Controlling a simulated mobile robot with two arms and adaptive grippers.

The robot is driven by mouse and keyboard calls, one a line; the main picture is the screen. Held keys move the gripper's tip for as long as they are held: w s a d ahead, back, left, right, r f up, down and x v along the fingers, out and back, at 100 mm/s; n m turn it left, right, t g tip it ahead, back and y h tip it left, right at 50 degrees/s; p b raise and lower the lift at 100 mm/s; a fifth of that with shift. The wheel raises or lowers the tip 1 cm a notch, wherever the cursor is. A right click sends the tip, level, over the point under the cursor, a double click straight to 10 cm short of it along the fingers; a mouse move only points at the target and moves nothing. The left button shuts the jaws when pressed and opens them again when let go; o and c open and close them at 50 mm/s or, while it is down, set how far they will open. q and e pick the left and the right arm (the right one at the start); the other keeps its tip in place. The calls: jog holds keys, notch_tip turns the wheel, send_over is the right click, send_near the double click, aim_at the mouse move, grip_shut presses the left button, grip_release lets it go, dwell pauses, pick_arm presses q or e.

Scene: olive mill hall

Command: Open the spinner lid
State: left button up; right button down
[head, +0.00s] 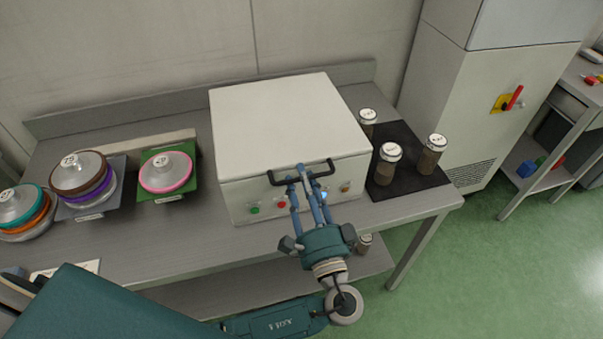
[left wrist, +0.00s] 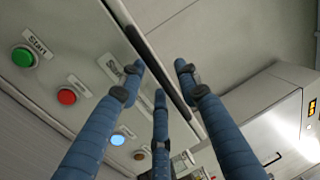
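The spinner (head: 237,196) is a white box on the steel bench, with buttons on its front. Its white lid (head: 280,120) lies flat and closed, with a black bar handle (head: 281,182) at the front edge. My left gripper (head: 307,180) is at the handle, its blue fingers reaching up from the front. In the left wrist view, the fingers of this gripper (left wrist: 162,75) stand apart on both sides of the handle (left wrist: 148,52). They look open around it; whether any finger touches it I cannot tell. My right gripper is not in view.
A green button (left wrist: 23,57), a red button (left wrist: 67,97) and a blue light (left wrist: 117,140) sit close to the fingers. Jars (head: 389,163) stand on a dark mat at the right. Stacked coloured discs (head: 166,172) are at the left. The wall is close behind.

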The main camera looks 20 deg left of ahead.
pick_arm(q)
jog(key=shift+w+a+r, duration=0.1)
jog(key=shift+w+a, duration=0.15)
jog(key=shift+w, duration=0.05)
grip_shut()
